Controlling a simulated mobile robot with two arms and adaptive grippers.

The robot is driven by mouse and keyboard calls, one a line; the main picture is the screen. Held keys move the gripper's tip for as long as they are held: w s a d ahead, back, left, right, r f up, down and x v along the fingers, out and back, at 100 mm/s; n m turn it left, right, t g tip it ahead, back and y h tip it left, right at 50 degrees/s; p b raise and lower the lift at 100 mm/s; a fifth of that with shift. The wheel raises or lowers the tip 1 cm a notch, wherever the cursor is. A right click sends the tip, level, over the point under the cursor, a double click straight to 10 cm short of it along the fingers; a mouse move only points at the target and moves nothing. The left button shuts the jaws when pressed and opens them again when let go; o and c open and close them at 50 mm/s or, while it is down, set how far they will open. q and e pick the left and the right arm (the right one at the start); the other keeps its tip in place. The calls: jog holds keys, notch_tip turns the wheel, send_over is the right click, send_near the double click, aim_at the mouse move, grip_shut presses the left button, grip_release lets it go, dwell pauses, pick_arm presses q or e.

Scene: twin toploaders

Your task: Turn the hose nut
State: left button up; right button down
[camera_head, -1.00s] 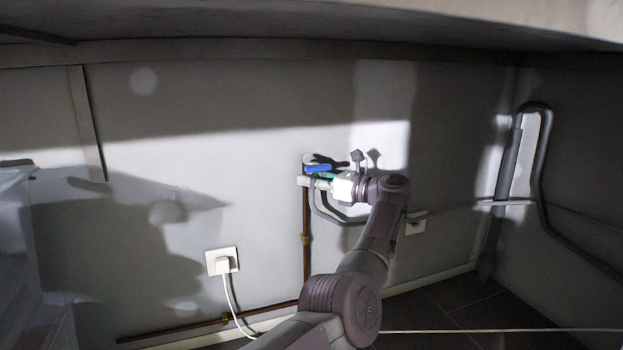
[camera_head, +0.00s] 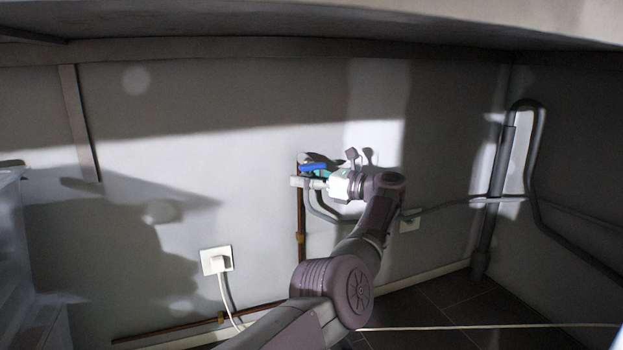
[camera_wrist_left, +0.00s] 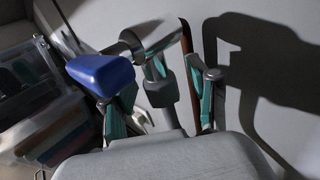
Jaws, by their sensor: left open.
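The tap (camera_wrist_left: 130,46) has a metal body and a blue lever handle (camera_wrist_left: 100,72); in the head view the blue handle (camera_head: 312,168) shows at the wall. The grey hose nut (camera_wrist_left: 160,88) hangs below the tap's outlet. My left gripper (camera_wrist_left: 160,104) is open, with one teal-padded finger on each side of the nut. I cannot tell whether either finger touches it. In the head view my left gripper (camera_head: 322,178) is at the tap, and the nut cannot be made out there. My right gripper is not in view.
A copper pipe (camera_head: 300,225) runs down the wall below the tap. A white socket with a plug (camera_head: 217,260) is at lower left. Grey bent pipes (camera_head: 497,180) stand at the right corner. A ledge (camera_head: 450,20) overhangs the top. Translucent containers (camera_wrist_left: 40,110) are at left in the wrist view.

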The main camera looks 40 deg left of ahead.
pick_arm(q)
jog(key=shift+f+m+t, duration=0.1)
jog(key=shift+m+t, duration=0.3)
jog(key=shift+t, duration=0.1)
